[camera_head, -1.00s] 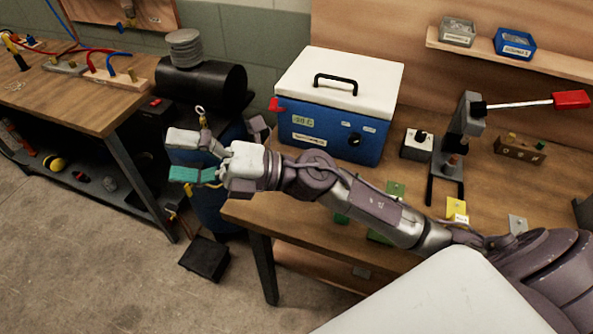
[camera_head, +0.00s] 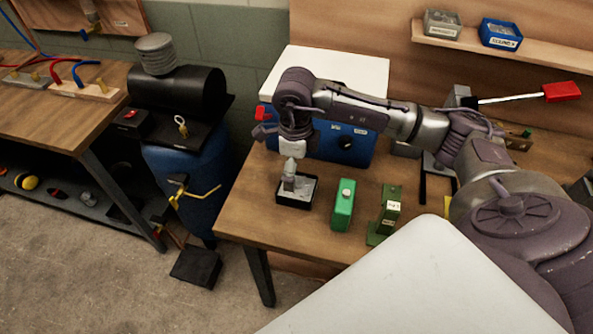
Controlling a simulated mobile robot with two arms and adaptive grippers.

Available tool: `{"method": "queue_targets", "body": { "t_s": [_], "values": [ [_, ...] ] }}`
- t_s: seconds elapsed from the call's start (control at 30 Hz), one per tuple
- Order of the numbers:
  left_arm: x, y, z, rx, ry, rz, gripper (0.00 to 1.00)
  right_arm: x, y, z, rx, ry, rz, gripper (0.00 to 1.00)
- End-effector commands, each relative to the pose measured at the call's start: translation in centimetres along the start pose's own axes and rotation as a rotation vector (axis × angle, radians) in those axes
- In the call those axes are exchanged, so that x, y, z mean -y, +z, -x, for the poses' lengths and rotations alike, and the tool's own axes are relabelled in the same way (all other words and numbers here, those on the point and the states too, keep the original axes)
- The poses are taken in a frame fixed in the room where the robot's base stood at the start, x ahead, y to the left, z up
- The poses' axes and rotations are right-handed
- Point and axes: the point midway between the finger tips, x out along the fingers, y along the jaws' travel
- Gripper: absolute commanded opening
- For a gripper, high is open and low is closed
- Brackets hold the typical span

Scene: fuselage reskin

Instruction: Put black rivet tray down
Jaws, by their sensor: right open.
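The black rivet tray (camera_head: 311,190) is a small, open, dark-rimmed tray with a grey inside. It appears to rest on the wooden workbench (camera_head: 262,222), near its left end and in front of the blue cooler box. My right gripper (camera_head: 289,184) points down over the tray from above. Its fingers are open, and their tips overlap the tray's left half in the picture. I cannot tell whether they touch it. The fingers hide part of the tray's inside. My left gripper is not in view.
A green box (camera_head: 343,206) and a green labelled block (camera_head: 389,212) stand right of the tray. The blue cooler box (camera_head: 346,147) with its white lid is behind my right arm. A lever press with a red handle (camera_head: 561,91) is further right. A blue tank (camera_head: 190,175) stands left of the bench.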

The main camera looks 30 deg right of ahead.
Motion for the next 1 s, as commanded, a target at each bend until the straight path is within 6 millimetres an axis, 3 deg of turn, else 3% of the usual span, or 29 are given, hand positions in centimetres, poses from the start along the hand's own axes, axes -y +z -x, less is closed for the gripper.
{"method": "queue_targets", "body": {
  "t_s": [0.1, 0.37, 0.6, 0.9, 1.0],
  "values": [
    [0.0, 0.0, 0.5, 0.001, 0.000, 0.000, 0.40, -0.1, 0.0, -1.6, 0.000, 0.003, 0.000, 1.00],
    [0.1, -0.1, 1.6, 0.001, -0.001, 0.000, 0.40, 0.0, -0.2, -3.5, -0.002, 0.005, 0.000, 1.00],
    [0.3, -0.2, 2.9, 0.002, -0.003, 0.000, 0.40, 0.2, -0.2, -7.0, 0.002, 0.004, 0.001, 1.00],
    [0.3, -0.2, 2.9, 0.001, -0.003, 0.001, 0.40, 0.2, -0.2, -7.7, 0.003, 0.003, 0.001, 1.00],
    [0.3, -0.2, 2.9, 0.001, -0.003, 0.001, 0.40, 0.2, -0.2, -7.7, 0.003, 0.003, 0.001, 0.85]
  ]
}}
